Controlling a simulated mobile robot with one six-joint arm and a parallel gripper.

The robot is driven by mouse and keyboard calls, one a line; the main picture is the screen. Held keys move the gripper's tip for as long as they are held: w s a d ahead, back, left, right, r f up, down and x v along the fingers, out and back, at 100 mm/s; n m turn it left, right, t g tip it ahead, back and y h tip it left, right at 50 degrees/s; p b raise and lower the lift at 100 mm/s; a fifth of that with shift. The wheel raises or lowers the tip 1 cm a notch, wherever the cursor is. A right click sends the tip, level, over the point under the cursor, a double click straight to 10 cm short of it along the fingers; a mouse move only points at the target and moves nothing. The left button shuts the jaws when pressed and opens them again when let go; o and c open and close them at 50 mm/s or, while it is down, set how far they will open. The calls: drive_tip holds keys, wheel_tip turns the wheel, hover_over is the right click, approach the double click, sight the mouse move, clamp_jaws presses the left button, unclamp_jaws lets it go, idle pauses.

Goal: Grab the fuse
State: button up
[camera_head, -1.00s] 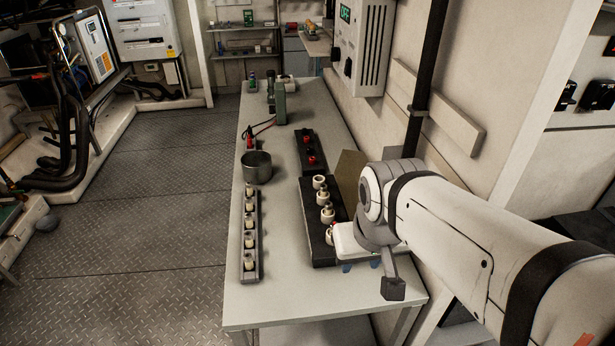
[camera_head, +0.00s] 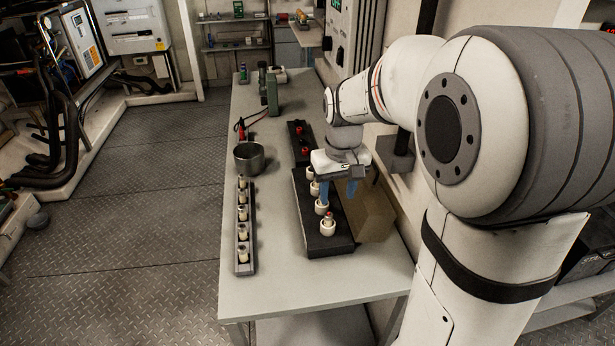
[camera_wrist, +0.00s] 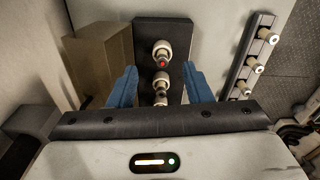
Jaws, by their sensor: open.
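A black holder block (camera_head: 330,246) on the bench carries several white ceramic fuses in a row. Nothing is held. The gripper body hides part of the row.
A brown box (camera_head: 376,216) stands close to the block's right side. A grey rack (camera_head: 246,262) with several fuses lies to the left. A metal pot (camera_head: 249,158) and a smaller black block with red parts (camera_head: 299,128) stand behind. The bench front (camera_head: 285,290) is clear.

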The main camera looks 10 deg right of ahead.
hover_over(328, 214)
drive_tip(key=f, duration=0.2)
drive_tip(key=shift+s+d+f+g, duration=0.1)
drive_tip(key=shift+d+f+g, duration=0.2)
drive_tip(key=shift+d+f, duration=0.1)
drive_tip(key=f, duration=0.5)
drive_tip(key=f+p, duration=0.1)
drive_tip(key=f, duration=0.1)
drive_tip(key=shift+a+f, duration=0.3)
drive_tip(key=shift+f, duration=0.05)
clamp_jaws()
